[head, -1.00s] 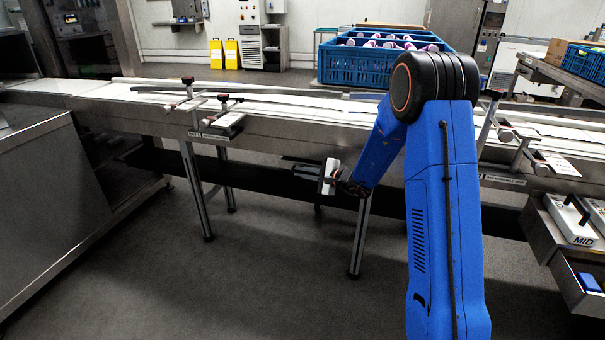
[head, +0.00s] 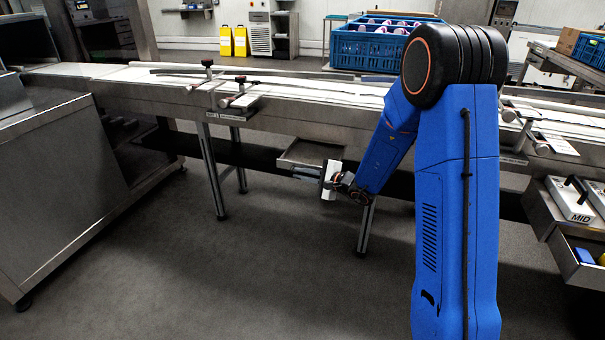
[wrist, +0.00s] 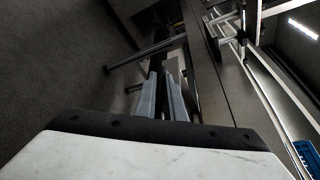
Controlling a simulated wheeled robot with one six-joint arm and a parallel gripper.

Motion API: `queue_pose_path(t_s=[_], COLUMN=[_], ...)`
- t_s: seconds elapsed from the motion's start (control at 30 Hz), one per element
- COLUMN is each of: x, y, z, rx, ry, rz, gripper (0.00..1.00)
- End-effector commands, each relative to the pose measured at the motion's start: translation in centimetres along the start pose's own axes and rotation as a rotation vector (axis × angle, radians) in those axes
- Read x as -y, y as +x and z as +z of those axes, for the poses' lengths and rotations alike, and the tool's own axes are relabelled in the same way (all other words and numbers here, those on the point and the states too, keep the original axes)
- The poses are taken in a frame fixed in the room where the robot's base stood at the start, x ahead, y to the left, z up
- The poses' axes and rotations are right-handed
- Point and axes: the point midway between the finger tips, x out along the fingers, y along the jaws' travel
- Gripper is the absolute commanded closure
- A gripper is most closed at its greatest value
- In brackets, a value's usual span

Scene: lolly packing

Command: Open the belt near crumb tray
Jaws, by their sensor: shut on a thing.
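The crumb tray (head: 312,153) is a shallow grey metal tray under the conveyor belt (head: 300,92), left of my arm. It sticks out from beneath the belt frame, and its open inside shows. My gripper (head: 308,174) is at the tray's near side, shut on the tray's front. In the wrist view my gripper's two grey fingers (wrist: 164,92) are close together and reach to a dark part of the tray. The exact grip point is small and partly hidden.
Belt legs (head: 212,172) stand left of the tray. A steel cabinet (head: 70,185) is at the left. A blue crate (head: 385,52) stands behind the belt. An open drawer (head: 572,270) is at the right. The floor in front is clear.

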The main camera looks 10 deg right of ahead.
Motion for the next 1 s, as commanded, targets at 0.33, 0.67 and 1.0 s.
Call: queue_pose_path(t_s=[0.33, 0.67, 1.0], x=[0.0, 0.1, 0.1], y=[0.0, -0.9, -7.0], z=[-0.1, -0.1, -0.2], rx=[-0.002, -0.002, -0.004], ry=[0.001, 0.0, 0.0], rz=[0.001, -0.001, -0.002], gripper=[0.83, 0.83, 0.83])
